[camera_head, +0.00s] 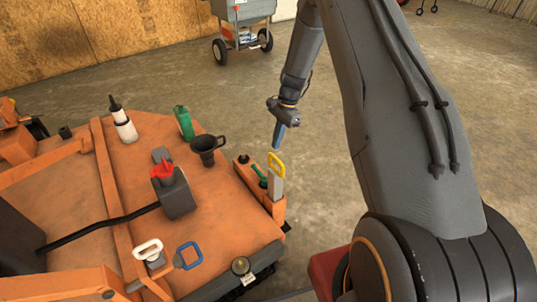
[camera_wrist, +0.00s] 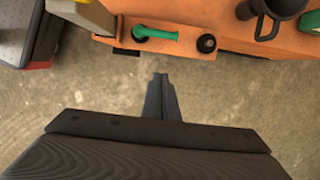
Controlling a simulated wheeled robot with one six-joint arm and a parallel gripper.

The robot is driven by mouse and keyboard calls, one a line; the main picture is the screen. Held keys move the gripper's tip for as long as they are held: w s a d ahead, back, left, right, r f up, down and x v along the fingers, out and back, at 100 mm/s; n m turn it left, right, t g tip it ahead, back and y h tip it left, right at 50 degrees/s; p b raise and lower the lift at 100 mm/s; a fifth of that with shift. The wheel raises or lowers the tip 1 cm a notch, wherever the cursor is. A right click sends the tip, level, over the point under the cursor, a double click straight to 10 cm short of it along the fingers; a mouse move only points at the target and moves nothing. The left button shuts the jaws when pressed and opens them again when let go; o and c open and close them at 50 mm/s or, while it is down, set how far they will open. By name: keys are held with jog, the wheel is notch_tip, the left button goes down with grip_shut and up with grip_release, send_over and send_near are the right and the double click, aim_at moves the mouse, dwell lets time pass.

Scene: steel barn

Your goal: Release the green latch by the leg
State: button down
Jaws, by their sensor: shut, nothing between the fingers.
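The green latch (camera_head: 259,175) is a small green handle on an orange bracket (camera_head: 278,209) at the right edge of the orange machine. In the wrist view the green latch (camera_wrist: 155,33) lies sideways along the bracket, left of a black knob (camera_wrist: 206,43). My gripper (camera_head: 278,148) is shut and empty, pointing down just beyond the bracket in the head view. In the wrist view its fingertips (camera_wrist: 160,77) show over bare floor, apart from the latch. A yellow-handled part (camera_head: 276,165) stands right beside the latch.
On the machine deck (camera_head: 90,203) stand a black funnel cup (camera_head: 207,148), a green bottle (camera_head: 184,122), a white bottle (camera_head: 124,126) and a grey can with a red top (camera_head: 175,193). White and blue handles (camera_head: 189,256) are at the front.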

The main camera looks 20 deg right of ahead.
jog(key=a+f, duration=0.2)
jog(key=s+a+f+b, duration=0.1)
jog(key=a+f, duration=0.1)
jog(key=f, duration=0.1)
jog(key=s+a+f, duration=0.1)
jog(key=a+f, duration=0.1)
jog(key=f, duration=0.1)
jog(key=shift+f+b, duration=0.2)
jog(key=shift+b, duration=0.1)
